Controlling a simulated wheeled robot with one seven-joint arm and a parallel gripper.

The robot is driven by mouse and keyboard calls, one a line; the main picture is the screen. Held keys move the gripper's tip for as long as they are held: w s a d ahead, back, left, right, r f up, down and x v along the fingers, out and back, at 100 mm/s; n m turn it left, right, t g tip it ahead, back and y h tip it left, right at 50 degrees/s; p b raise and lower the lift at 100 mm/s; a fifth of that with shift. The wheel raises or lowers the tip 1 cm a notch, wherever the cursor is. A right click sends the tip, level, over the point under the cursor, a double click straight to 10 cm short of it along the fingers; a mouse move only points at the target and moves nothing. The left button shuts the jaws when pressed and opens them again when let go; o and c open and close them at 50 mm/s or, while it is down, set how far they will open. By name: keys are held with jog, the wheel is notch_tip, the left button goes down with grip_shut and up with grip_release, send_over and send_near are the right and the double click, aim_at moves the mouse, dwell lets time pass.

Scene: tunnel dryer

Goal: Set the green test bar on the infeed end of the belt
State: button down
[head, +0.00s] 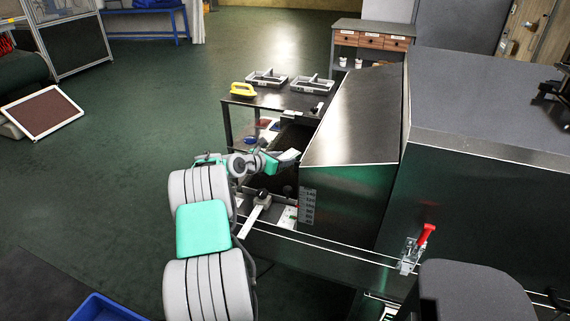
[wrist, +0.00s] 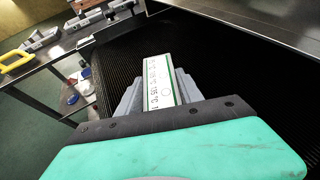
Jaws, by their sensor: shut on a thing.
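The test bar (wrist: 160,82) is white-faced with green edges and dark printed marks in the wrist view. My gripper (wrist: 158,95) is shut on it, with a grey finger on either side and its far end poking out beyond them. The dark ribbed belt (wrist: 225,75) lies below and beyond the bar; I cannot tell if the bar touches it. In the head view my gripper (head: 278,160) is at the mouth of the steel dryer hood (head: 352,115), with the bar (head: 289,155) showing as a pale end. The belt (head: 292,138) is a dark strip there, partly hidden.
A side table (head: 270,98) at the belt's far side holds a yellow-handled tool (head: 243,89) and two grey trays (head: 266,78). The hood's steel edge (wrist: 250,25) overhangs the belt. Open floor lies to the left.

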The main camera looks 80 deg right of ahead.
jog(key=shift+f, duration=1.2)
jog(key=c, duration=0.8)
grip_release()
jog(key=shift+o, duration=0.2)
